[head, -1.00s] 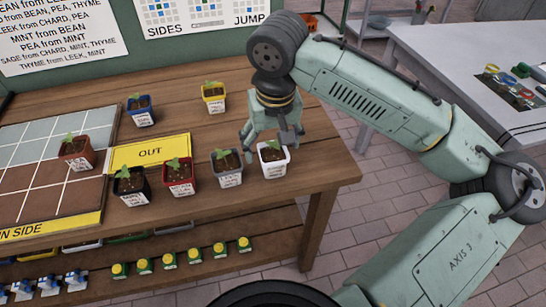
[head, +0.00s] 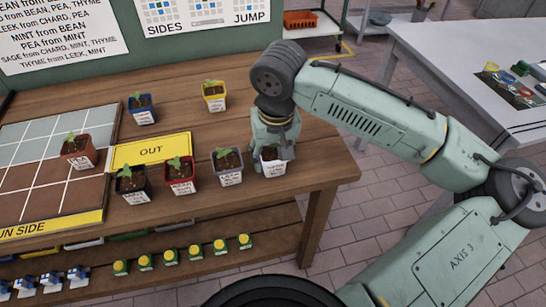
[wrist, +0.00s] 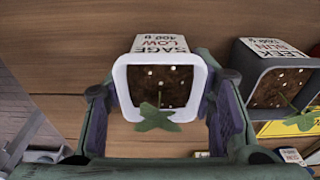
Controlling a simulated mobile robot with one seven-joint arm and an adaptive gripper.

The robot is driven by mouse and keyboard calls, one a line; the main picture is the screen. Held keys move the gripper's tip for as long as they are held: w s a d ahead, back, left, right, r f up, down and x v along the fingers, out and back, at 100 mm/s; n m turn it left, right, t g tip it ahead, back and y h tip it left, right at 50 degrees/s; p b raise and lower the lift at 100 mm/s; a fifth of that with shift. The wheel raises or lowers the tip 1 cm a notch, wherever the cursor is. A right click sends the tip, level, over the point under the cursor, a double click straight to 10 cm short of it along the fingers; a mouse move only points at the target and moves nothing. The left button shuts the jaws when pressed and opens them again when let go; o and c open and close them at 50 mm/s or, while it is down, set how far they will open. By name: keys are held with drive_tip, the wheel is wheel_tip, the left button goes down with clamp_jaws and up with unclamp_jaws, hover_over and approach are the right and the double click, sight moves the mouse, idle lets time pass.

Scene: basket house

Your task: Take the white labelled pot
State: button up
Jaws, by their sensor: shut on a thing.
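The white labelled pot (head: 271,168) stands near the right end of the wooden bench, partly covered by my fingers in the head view. In the wrist view the white pot (wrist: 120,80) shows a square white rim, dark soil, a small green seedling and a label reading SAGE, LOW. My gripper (head: 272,154) is over it from above, with a finger on each side, shut on the pot. In the wrist view the fingers of my gripper (wrist: 162,95) flank the rim. The pot looks upright; I cannot tell any gap below it.
A grey pot (head: 228,173) stands close at the left. Beyond it are a red pot (head: 180,183) and a black pot (head: 133,191). Yellow (head: 214,103) and blue (head: 142,115) pots stand farther back. The bench (head: 315,172) is clear at the right edge.

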drive_tip(key=c, duration=0.8)
drive_tip(key=shift+c, duration=0.6)
drive_tip(key=shift+r, duration=0.15)
